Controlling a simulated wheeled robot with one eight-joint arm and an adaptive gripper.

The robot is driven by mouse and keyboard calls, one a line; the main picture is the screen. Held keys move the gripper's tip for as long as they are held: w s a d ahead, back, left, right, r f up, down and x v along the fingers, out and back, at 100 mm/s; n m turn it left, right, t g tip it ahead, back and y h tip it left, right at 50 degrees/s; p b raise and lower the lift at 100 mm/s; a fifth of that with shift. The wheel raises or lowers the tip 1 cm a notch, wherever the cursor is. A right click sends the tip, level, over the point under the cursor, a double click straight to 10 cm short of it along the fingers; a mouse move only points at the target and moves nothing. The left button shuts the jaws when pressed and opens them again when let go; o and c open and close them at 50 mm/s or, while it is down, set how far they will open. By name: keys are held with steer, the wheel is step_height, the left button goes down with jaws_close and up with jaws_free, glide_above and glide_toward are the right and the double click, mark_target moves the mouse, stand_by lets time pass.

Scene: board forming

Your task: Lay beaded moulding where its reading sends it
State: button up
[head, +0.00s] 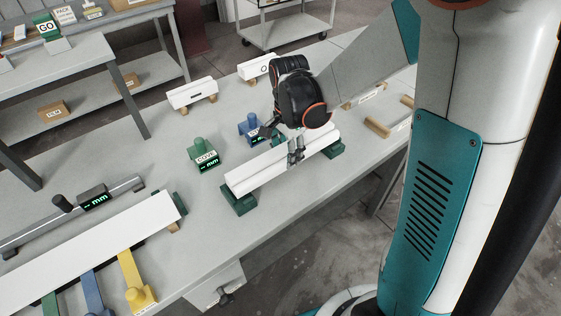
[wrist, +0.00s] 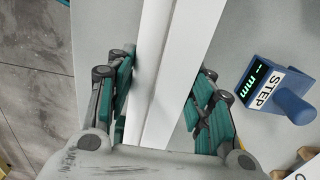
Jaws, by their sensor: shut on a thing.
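A long white moulding (head: 262,168) with a lengthwise ridge lies across two dark green blocks, the near one (head: 240,199) and the far one (head: 333,150). I cannot tell whether it touches them or is slightly raised. My gripper (head: 296,154) is shut on it past its middle. In the wrist view the moulding (wrist: 181,65) runs between the teal finger pads of my gripper (wrist: 163,98). A blue STEP gauge (wrist: 272,89) stands beside it, its display showing dashes and mm; it also shows in the head view (head: 251,128). A green gauge (head: 203,154) stands left of it.
A wide white board (head: 95,235) lies at left, by a rail with a display reading dashes and mm (head: 94,197). Yellow (head: 131,275) and blue (head: 92,288) pieces are in front. White labelled blocks (head: 191,93) stand at the back. Bench between gauges and board is clear.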

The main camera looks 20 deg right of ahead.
steer(key=shift+r+p, duration=2)
steer(key=shift+r, duration=1.1)
steer(key=o, duration=1)
steer(key=c, duration=1)
steer(key=w+d, duration=0.3)
steer(key=d, duration=1.2)
steer(key=w+d, duration=0.4)
steer(key=d, duration=1.2)
steer(key=w+d, duration=0.3)
steer(key=d, duration=1.2)
steer(key=shift+w+d+f+b, duration=0.1)
steer(key=shift+f+b, duration=1.5)
steer(key=shift+f, duration=0.65)
steer(key=shift+f, duration=0.2)
